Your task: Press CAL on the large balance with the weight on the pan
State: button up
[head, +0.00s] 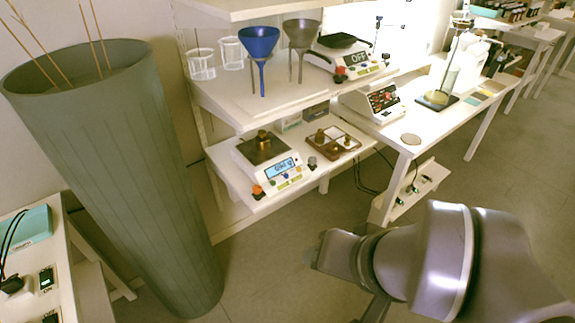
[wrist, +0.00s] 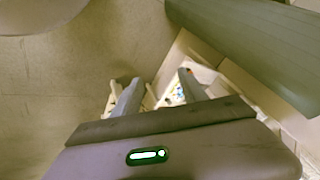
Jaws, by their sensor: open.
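A white balance (head: 273,181) sits on the lower shelf in the head view, with a lit blue display (head: 282,168) whose digits I cannot read surely. A small brass weight (head: 263,137) stands on its dark square pan (head: 251,150). Its front edge has several coloured buttons and an orange knob (head: 257,191); no CAL label is legible. A second balance (head: 352,66) on the upper shelf reads OFF and has a dark pan. My gripper (wrist: 157,82) is open and empty in the wrist view, well away from both balances. My arm is at lower right in the head view.
A tray with brass weights (head: 334,142) is right of the lower balance. A blue funnel (head: 259,45), a grey funnel (head: 301,38) and beakers stand above. A tall green bin (head: 120,170) with sticks stands left. The floor (head: 275,260) before the shelf is clear.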

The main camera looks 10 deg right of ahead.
jog(key=shift+c, duration=0.2)
grip_shut()
dwell(1.6)
